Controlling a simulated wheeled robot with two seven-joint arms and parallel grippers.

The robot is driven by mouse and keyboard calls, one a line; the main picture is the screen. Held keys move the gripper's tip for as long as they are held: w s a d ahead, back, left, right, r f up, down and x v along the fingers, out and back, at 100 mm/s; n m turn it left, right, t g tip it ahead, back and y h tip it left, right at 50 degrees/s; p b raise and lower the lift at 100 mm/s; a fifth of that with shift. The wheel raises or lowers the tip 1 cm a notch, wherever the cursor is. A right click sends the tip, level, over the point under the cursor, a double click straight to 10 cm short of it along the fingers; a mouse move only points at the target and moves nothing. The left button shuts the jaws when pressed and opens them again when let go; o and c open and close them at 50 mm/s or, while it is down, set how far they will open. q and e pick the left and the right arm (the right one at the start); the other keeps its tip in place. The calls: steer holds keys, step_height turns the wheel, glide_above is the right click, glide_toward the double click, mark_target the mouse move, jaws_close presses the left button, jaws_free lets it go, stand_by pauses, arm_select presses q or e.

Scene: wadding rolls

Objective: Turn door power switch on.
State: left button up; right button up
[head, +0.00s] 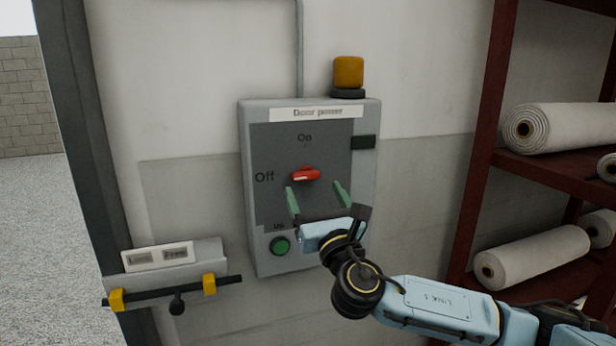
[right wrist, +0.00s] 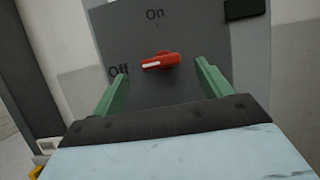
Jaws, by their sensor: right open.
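The grey door power box (head: 309,262) hangs on the wall under a "Door power" label. Its red rotary switch (head: 306,174) lies about level, its white-marked end pointing left to "Off"; "On" is printed above. The switch also shows in the right wrist view (right wrist: 160,61). My right gripper (head: 316,191) is open, its green fingers in front of the panel, just below and to either side of the switch. In the right wrist view the fingers (right wrist: 162,78) flank the switch without visibly touching it. My left gripper is not in view.
A green "Up" button (head: 280,245) sits low on the box, and an amber lamp (head: 348,72) is on top. A bolt latch (head: 176,285) with yellow brackets is at the lower left. A dark red rack (head: 487,130) with white rolls (head: 560,128) stands at right.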

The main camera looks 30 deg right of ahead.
mark_target(307, 177)
steer(key=x, duration=0.5)
steer(key=shift+f, duration=0.1)
steer(key=c, duration=1)
